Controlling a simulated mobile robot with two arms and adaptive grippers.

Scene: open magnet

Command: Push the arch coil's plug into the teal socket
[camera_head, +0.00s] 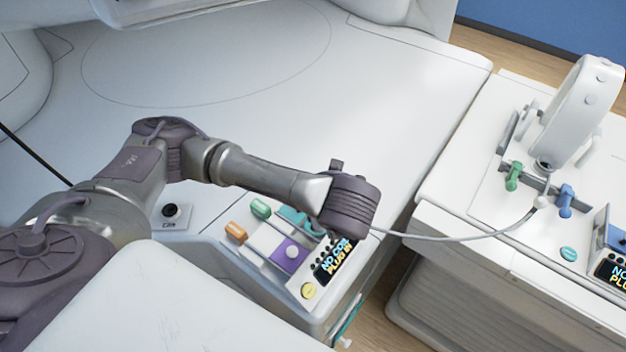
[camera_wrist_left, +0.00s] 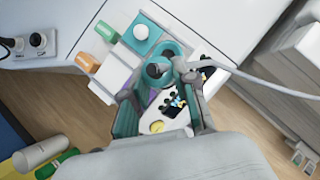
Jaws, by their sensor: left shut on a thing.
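My left gripper (camera_head: 347,212) reaches down over the control panel at the end of the table; its wrist hides its fingers in the head view. In the left wrist view the gripper (camera_wrist_left: 165,98) is shut on the arch coil's plug (camera_wrist_left: 158,71), from which a pale cable (camera_wrist_left: 255,85) runs right. The teal socket (camera_head: 292,215) lies beside the green latch, partly covered by my gripper; its teal plate and round face also show in the left wrist view (camera_wrist_left: 140,33). The plug appears apart from that round face; its height is unclear. The white arch coil (camera_head: 577,110) stands on the right-hand unit. My right gripper is not visible.
The panel has a purple socket (camera_head: 290,253), green latch (camera_head: 260,208), orange latch (camera_head: 236,231), yellow button (camera_head: 308,291) and a partly hidden lit display (camera_head: 335,261). The cable (camera_head: 450,239) spans the gap to the right-hand unit. The tabletop (camera_head: 330,90) behind is clear.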

